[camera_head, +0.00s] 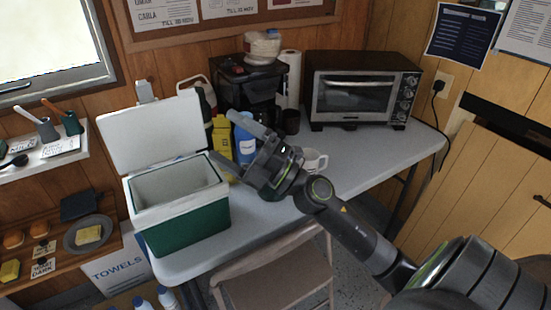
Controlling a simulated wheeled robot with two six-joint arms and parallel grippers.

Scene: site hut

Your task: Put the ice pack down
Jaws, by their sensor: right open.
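My right gripper (229,139) reaches in from the lower right, with its two fingers spread apart and nothing seen between them. It is above the table, just right of the open green cooler (188,228). The cooler's white lid (150,132) is raised, and the part of its inside that shows looks empty. A blue item with a pale label (245,145) stands behind the gripper, partly hidden by it. I cannot tell whether it is the ice pack, and no other clear ice pack shows. My left gripper is out of view.
A yellow pack (222,135), a black coffee maker (246,88), a white mug (313,160) and a toaster oven (361,90) stand on the grey table (376,157). A folding chair (275,272) is in front. The table is clear below the oven.

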